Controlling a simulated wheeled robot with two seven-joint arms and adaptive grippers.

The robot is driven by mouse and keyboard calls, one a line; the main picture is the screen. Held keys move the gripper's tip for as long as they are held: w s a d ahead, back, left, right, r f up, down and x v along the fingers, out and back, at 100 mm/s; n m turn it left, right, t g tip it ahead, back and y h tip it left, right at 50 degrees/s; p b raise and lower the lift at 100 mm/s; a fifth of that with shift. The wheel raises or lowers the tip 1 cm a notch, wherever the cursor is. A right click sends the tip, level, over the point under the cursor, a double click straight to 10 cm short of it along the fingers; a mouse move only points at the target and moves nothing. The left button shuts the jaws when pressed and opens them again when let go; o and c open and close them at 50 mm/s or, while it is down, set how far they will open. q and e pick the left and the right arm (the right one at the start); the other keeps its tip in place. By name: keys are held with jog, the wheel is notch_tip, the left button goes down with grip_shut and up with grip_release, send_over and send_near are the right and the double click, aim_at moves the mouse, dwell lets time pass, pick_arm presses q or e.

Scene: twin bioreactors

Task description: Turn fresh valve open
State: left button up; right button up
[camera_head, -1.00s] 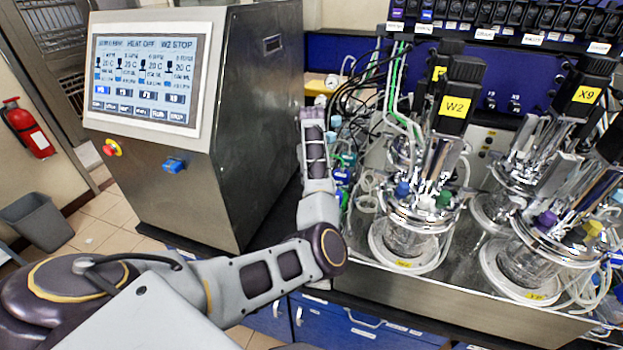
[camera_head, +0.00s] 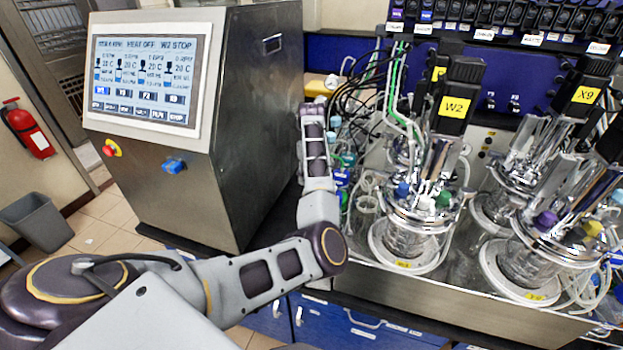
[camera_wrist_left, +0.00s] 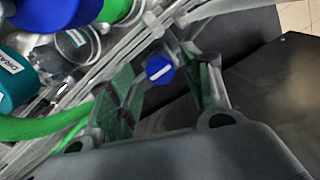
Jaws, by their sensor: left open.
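A round blue valve knob (camera_wrist_left: 160,69) with a white bar across it shows in the left wrist view, on clear tubing. My left gripper (camera_wrist_left: 167,84) is open, its green-padded fingers on either side of the knob. I cannot tell whether either finger touches it. No label naming this valve is readable. In the head view my left arm reaches up beside the bioreactors, and its gripper cannot be made out there. My right gripper is in neither view.
A teal cap marked DRAIN (camera_wrist_left: 14,75) and a green tube (camera_wrist_left: 45,127) lie left of the fingers. The steel cabinet with its screen (camera_head: 148,78) stands left of my arm. The W2 glass bioreactor (camera_head: 408,238) stands close on its right.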

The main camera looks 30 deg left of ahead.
pick_arm(q)
notch_tip(320, 180, up, 11)
dwell(0.7)
jog(key=shift+f, duration=0.15)
dwell(0.6)
